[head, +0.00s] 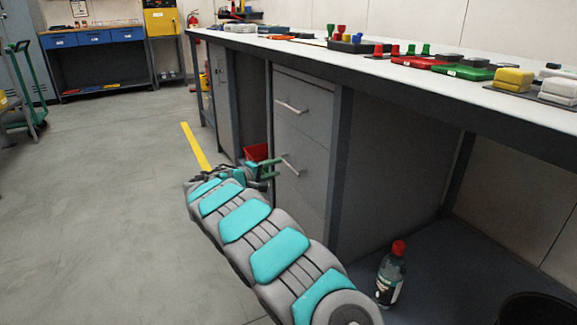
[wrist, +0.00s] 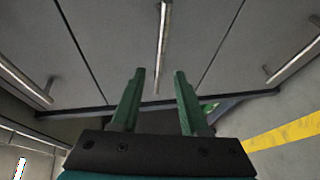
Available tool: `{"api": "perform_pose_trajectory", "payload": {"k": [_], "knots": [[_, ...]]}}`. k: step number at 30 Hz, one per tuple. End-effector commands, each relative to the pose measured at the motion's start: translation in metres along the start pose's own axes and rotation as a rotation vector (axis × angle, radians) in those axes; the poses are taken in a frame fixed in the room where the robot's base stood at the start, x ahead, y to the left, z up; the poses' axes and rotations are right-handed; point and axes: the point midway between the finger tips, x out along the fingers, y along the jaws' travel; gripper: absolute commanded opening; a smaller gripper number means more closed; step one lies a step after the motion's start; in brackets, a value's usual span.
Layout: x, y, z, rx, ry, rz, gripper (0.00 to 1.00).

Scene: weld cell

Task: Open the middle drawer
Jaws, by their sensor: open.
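The grey drawer unit stands under the workbench. Its middle drawer (head: 302,155) is closed, with a silver bar handle (head: 291,166); the same handle (wrist: 164,40) shows upright in the wrist view, ahead of and between my fingertips. My gripper (head: 272,170) is open and empty, just in front of that handle. In the wrist view its two green fingers (wrist: 160,73) point at the drawer front, with no clear contact on the bar. The upper drawer (head: 305,100) is also closed. My arm hides the lowest part of the unit in the head view.
The white workbench top (head: 300,43) overhangs the drawers and carries several coloured parts. A red bin (head: 256,152) sits behind my gripper. A red-capped bottle (head: 391,275) stands on the lower shelf at right. The floor (head: 110,200) at left is open.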

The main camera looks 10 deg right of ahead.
Motion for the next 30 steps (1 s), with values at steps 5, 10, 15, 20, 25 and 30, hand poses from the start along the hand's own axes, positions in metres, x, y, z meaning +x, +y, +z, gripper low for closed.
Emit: {"api": "perform_pose_trajectory", "payload": {"k": [5,10,15,20,25,30], "knots": [[0.030,-0.002,0.002,0.000,-0.003,-0.003,0.45],[0.051,-0.001,0.002,0.000,-0.004,-0.002,0.45],[0.061,0.000,0.002,0.000,-0.004,-0.001,0.45],[0.062,0.000,0.002,0.000,-0.003,0.000,0.45],[0.062,0.000,0.002,-0.001,-0.004,-0.001,0.37],[0.062,0.000,0.002,-0.001,-0.004,-0.001,0.18]]}}
